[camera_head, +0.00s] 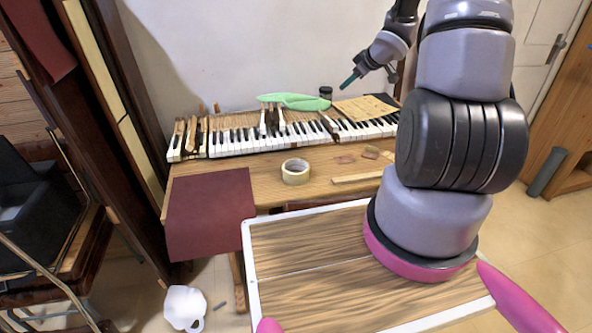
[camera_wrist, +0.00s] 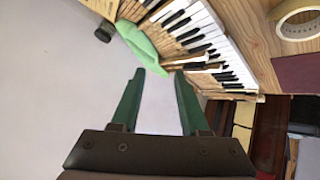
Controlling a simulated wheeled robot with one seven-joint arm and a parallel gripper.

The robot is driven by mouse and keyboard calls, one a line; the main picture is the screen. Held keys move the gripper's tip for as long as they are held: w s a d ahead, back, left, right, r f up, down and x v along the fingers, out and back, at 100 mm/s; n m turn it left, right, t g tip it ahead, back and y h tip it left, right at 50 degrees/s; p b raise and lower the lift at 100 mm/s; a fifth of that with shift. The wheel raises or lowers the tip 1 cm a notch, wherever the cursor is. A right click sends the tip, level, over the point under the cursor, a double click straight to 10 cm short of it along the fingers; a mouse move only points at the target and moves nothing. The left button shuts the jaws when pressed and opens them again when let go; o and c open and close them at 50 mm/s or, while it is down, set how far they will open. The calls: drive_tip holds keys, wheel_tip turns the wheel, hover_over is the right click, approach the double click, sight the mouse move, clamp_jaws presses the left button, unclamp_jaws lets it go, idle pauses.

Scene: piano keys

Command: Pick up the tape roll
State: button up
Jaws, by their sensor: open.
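The tape roll (camera_head: 295,171) is a cream-coloured ring lying flat on the wooden table in front of the piano keys. It also shows in the wrist view (camera_wrist: 298,20) at the top right, cut by the frame edge. My gripper (camera_head: 350,81) is in the air above the back of the table, to the right of and higher than the roll. In the wrist view my gripper (camera_wrist: 165,92) has its two green fingers apart, with nothing between them. The roll lies well away from the fingers.
The keyboard (camera_head: 290,135) runs along the back of the table (camera_head: 230,172). A green object (camera_head: 295,101) and a dark jar (camera_head: 326,92) sit behind the keys. A wooden strip (camera_head: 358,179) lies right of the roll. A dark red cloth (camera_head: 210,210) hangs over the front left.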

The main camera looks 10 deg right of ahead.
drive_tip(key=s+a+f+n+g+y, duration=0.1)
drive_tip(key=s+a+f+y, duration=0.2)
drive_tip(key=f, duration=0.3)
drive_tip(key=s+a+f+n+g+y, duration=0.1)
drive_tip(key=s+a+f+n+y, duration=0.1)
drive_tip(key=a+f, duration=0.3)
drive_tip(key=s+a+f+n+g+y, duration=0.1)
drive_tip(key=s+a+f+y, duration=0.3)
drive_tip(key=f, duration=0.5)
drive_tip(key=shift+f+n+g, duration=0.25)
drive_tip(key=shift+n+g, duration=0.15)
drive_tip(key=shift+n, duration=0.3)
drive_tip(key=shift+x, duration=2.95)
drive_tip(key=shift+w, duration=0.1)
clamp_jaws()
